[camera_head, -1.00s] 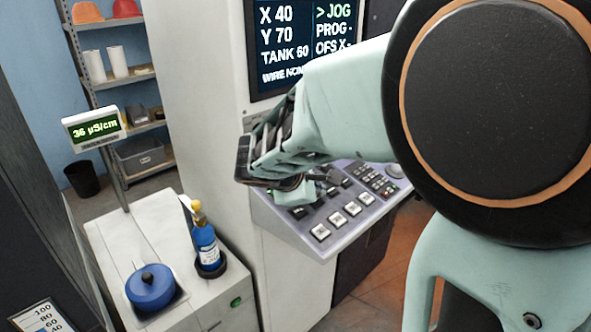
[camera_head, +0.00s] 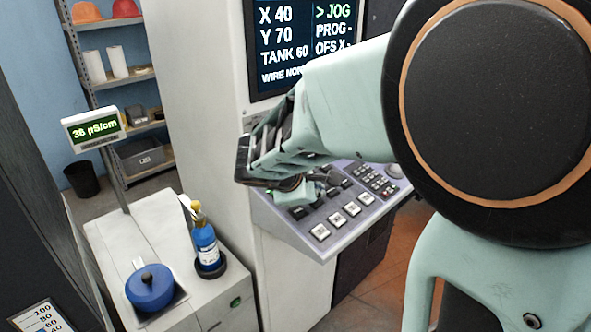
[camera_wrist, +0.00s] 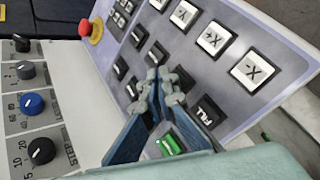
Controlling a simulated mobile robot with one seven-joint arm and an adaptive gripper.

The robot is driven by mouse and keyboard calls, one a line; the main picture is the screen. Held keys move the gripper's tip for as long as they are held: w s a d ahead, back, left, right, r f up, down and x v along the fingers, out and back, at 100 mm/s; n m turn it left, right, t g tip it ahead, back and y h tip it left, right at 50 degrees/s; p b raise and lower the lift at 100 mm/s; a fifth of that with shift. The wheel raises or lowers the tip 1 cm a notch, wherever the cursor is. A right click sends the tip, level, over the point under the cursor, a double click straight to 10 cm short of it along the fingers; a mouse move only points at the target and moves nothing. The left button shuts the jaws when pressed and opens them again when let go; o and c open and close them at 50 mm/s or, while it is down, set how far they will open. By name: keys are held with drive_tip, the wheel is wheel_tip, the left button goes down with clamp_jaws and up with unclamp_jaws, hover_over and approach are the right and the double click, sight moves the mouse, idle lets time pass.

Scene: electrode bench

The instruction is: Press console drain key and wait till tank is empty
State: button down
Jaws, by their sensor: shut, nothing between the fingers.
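The console (camera_head: 335,215) has a sloped panel of keys below a screen (camera_head: 300,45) that reads X 40, Y 70, TANK 60 and JOG. My gripper (camera_head: 305,192) is over the panel's left part; the wrist view shows its shut, empty fingertips (camera_wrist: 168,88) close to the dark keys. A key marked FILL (camera_wrist: 208,112) is just right of the tips, and a green-lit key (camera_wrist: 172,143) shows below them. The drain key's label is not readable; the fingers hide part of the panel. I cannot tell whether the tips touch a key. A tank scale (camera_head: 42,318) shows at the bottom left.
A conductivity display (camera_head: 95,128) reads about 36 µS/cm. A blue bottle (camera_head: 206,245) and blue pot (camera_head: 150,288) stand on a white cabinet (camera_head: 120,240).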

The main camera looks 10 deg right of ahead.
drive_tip(key=shift+f, duration=0.1)
drive_tip(key=shift+f+b, duration=0.35)
drive_tip(key=shift+b, duration=0.2)
drive_tip(key=shift+w+a+f+b, duration=0.1)
drive_tip(key=shift+f+b, duration=0.3)
drive_tip(key=shift+b, duration=0.05)
idle(0.4)
drive_tip(key=shift+r, duration=0.1)
drive_tip(key=shift+r+p, duration=0.6)
drive_tip(key=shift+r, duration=0.15)
drive_tip(key=r+p, duration=0.2)
drive_tip(key=r, duration=0.1)
drive_tip(key=s+r+p, duration=0.1)
drive_tip(key=shift+d+r+p, duration=0.3)
drive_tip(key=shift+d+r, duration=0.1)
idle(0.5)
